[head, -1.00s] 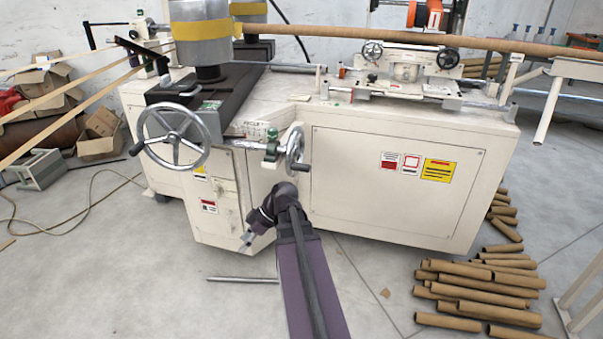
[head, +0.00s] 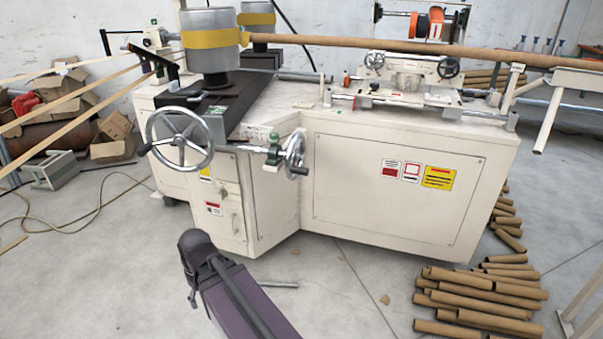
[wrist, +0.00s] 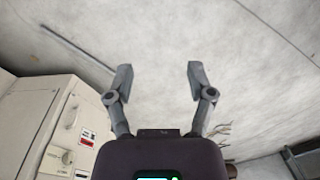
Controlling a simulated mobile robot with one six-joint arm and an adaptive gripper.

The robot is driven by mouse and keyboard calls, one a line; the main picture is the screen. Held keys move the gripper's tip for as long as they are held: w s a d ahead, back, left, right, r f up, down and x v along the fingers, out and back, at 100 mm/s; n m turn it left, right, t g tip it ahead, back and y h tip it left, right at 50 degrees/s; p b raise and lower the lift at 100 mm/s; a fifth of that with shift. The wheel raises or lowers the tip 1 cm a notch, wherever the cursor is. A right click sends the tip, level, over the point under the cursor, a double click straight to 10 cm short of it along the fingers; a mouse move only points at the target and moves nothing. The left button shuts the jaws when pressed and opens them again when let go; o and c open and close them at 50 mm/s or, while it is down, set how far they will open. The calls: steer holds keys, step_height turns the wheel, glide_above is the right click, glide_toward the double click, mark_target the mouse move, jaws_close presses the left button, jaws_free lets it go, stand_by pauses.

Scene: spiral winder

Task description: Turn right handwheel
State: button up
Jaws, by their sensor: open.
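The right handwheel (head: 295,152) is a metal wheel with a dark handle, seen nearly edge-on at the inner corner of the cream machine. The larger left handwheel (head: 180,139) faces the front, with a dark handle at its left. My arm reaches in from the bottom of the head view, below and left of the right handwheel and apart from it. No handwheel shows in the wrist view.
The machine body (head: 400,190) fills the middle, and its cabinet side (wrist: 50,125) is at the left of the wrist view. Cardboard tubes (head: 480,300) lie on the floor at right. Floor in front is mostly clear.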

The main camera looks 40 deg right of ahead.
steer(key=shift+s+a+m+h, duration=0.25)
steer(key=shift+s+a, duration=0.05)
steer(key=shift+a, duration=0.25)
steer(key=shift+s+a+m+h, duration=0.25)
steer(key=shift+a, duration=0.25)
steer(key=shift+c, duration=0.9)
steer(key=shift+d, duration=0.1)
